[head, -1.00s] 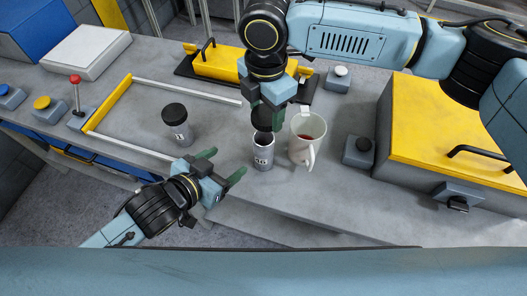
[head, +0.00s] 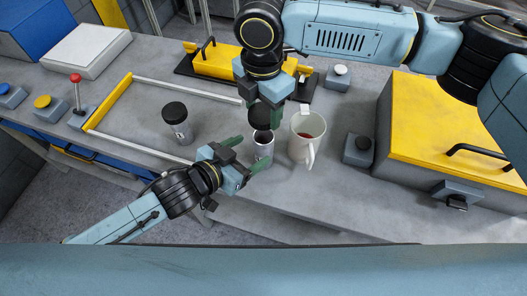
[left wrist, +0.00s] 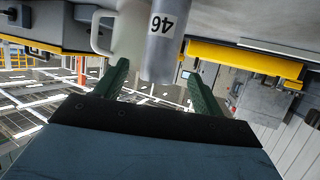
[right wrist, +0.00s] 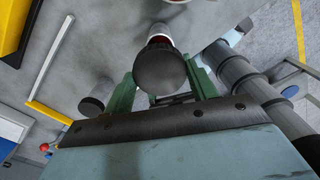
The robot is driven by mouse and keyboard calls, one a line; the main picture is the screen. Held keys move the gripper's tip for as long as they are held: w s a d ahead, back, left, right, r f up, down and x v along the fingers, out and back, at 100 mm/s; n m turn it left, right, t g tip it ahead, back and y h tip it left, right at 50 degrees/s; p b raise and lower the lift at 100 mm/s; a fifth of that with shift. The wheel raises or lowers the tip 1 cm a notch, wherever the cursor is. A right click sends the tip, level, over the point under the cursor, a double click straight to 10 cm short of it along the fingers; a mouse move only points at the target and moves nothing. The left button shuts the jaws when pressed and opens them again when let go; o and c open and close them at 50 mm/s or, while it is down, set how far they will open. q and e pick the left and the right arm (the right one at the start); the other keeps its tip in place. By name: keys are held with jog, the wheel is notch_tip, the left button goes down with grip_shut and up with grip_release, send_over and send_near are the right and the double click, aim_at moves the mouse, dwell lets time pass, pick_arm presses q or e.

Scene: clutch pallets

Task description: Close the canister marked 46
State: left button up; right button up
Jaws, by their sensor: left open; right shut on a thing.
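The canister marked 46 (head: 264,150) is a grey cylinder standing upright on the bench, its open mouth showing in the head view. Its label reads upside down in the left wrist view (left wrist: 161,45). My left gripper (head: 257,149) is open, with one finger on each side of the canister; contact cannot be told. My right gripper (head: 263,111) is shut on a round black lid (head: 262,119) and holds it just above the canister's mouth, apart from it. The lid also shows in the right wrist view (right wrist: 160,70), covering part of the canister (right wrist: 160,34).
A white mug (head: 304,146) with dark red liquid stands close right of the canister. A second canister (head: 180,134) with a black lid stands to the left, inside a yellow-and-silver frame (head: 110,103).

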pick_arm(q)
jog(key=x, duration=0.6)
jog(key=shift+w+d+f, duration=0.15)
jog(key=shift+d, duration=0.05)
jog(key=shift+c, duration=0.3)
jog(key=c, duration=1.4)
pick_arm(e)
send_over(263, 133)
jog(key=s, duration=0.2)
jog(key=shift+s+f, duration=0.1)
jog(key=shift+f, duration=2.4)
jog(key=shift+f, duration=0.9)
jog(key=shift+f, duration=0.5)
jog(key=shift+s+f, duration=0.1)
jog(key=shift+f, duration=0.35)
jog(key=shift+c, duration=0.5)
pick_arm(q)
grip_shut()
pick_arm(e)
jog(key=o, duration=1.1)
jog(key=shift+r, duration=0.1)
jog(key=shift+c, duration=0.2)
